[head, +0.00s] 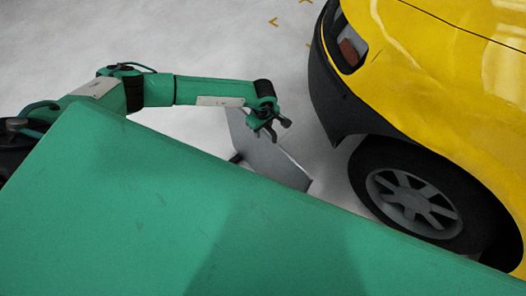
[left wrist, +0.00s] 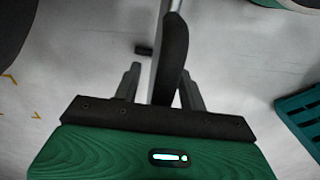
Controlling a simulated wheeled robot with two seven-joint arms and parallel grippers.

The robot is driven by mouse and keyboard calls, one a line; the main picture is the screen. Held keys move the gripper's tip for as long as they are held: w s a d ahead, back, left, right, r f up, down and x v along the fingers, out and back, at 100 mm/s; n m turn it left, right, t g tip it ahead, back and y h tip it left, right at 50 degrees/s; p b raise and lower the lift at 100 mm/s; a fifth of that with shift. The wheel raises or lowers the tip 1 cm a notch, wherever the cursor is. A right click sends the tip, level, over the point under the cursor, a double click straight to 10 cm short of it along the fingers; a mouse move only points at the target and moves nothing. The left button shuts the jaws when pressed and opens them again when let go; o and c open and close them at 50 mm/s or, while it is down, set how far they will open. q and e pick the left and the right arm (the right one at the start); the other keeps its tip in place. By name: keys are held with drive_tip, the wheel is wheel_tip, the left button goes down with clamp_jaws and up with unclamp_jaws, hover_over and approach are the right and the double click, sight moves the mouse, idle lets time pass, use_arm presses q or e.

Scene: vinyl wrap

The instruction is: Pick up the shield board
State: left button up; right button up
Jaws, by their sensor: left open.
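The shield board (head: 268,158) appears to be the flat grey panel standing on the pale floor beside the yellow car. My left gripper (head: 277,131) is at the board's upper edge in the head view, jaws open. In the left wrist view, a thin pale edge and a dark rounded part (left wrist: 173,55), apparently of the board, run down between the two spread fingers of my left gripper (left wrist: 160,76). I cannot tell whether either finger touches it. The lower part of the board is hidden in the head view. My right gripper is not in view.
The yellow car (head: 435,90) stands at the right, its front wheel (head: 412,203) close to the board. A teal crate (left wrist: 302,118) shows at the right of the left wrist view. A small dark block (left wrist: 143,50) lies on the floor. The floor (head: 215,35) behind my arm is clear.

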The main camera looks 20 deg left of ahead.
use_arm(q)
drive_tip(key=shift+f, duration=0.3)
clamp_jaws()
idle(1.1)
drive_tip(key=shift+w+r, duration=0.15)
